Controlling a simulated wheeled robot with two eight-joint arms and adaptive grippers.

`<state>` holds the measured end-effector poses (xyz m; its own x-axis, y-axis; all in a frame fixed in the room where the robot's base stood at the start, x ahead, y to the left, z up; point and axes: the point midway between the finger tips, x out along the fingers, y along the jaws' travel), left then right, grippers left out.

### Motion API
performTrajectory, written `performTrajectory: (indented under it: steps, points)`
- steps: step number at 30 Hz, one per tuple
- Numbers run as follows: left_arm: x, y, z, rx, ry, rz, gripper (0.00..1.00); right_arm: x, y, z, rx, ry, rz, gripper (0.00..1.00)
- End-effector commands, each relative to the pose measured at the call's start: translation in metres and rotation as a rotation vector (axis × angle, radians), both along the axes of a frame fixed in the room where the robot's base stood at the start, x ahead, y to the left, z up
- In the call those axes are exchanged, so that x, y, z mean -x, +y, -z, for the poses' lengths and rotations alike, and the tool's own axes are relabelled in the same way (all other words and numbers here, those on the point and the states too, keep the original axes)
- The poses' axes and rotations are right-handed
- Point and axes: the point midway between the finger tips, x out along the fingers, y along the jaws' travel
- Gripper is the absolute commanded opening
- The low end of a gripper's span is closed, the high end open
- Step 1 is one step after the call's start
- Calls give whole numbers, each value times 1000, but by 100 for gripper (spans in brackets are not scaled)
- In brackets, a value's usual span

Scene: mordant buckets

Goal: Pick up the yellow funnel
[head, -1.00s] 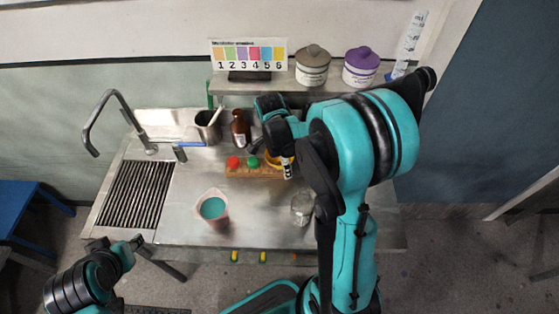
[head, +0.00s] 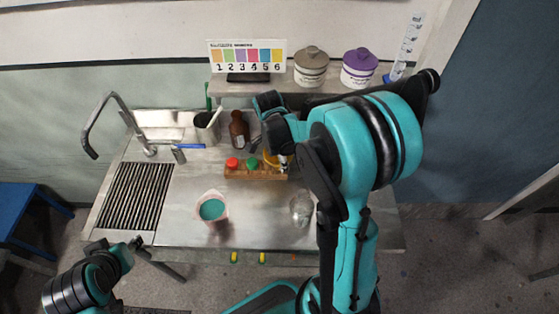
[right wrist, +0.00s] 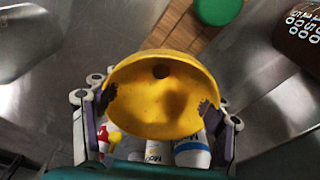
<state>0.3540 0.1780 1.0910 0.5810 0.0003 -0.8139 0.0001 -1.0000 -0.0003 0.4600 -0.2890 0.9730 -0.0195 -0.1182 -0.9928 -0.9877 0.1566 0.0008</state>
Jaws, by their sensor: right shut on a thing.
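The yellow funnel (right wrist: 165,95) fills the middle of the right wrist view, its wide mouth facing the camera and a dark hole inside. My right gripper (right wrist: 162,103) has one finger on each side of its rim and is shut on it.
A wooden rack (head: 240,173) with red and green caps stands beside the funnel. A brown bottle (head: 238,130) and a metal cup (head: 207,128) are behind it. A beaker of teal liquid (head: 212,209) and a clear glass jar (head: 301,207) stand nearer the front. The sink grate (head: 135,195) is at left.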

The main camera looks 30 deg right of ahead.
Motion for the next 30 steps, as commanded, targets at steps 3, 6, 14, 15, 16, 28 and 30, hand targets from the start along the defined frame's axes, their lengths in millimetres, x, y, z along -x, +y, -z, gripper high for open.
performTrajectory:
  steps: [3,6,14,15,16,28,30]
  points:
    - [0,0,-8,0,0,0,40,0,0,-22,0,0,0,47]
    - [0,0,-17,0,0,0,40,1,0,-48,0,0,0,47]
    - [0,0,-37,0,0,0,40,0,0,-126,1,0,0,47]
    - [0,0,-40,0,0,0,40,0,0,-136,1,0,0,47]
    - [0,0,-41,0,0,0,40,0,0,-143,1,0,0,47]
    - [0,0,-59,0,0,0,40,0,0,-225,1,0,0,47]
    - [0,0,-61,0,0,0,40,0,0,-235,1,0,0,47]
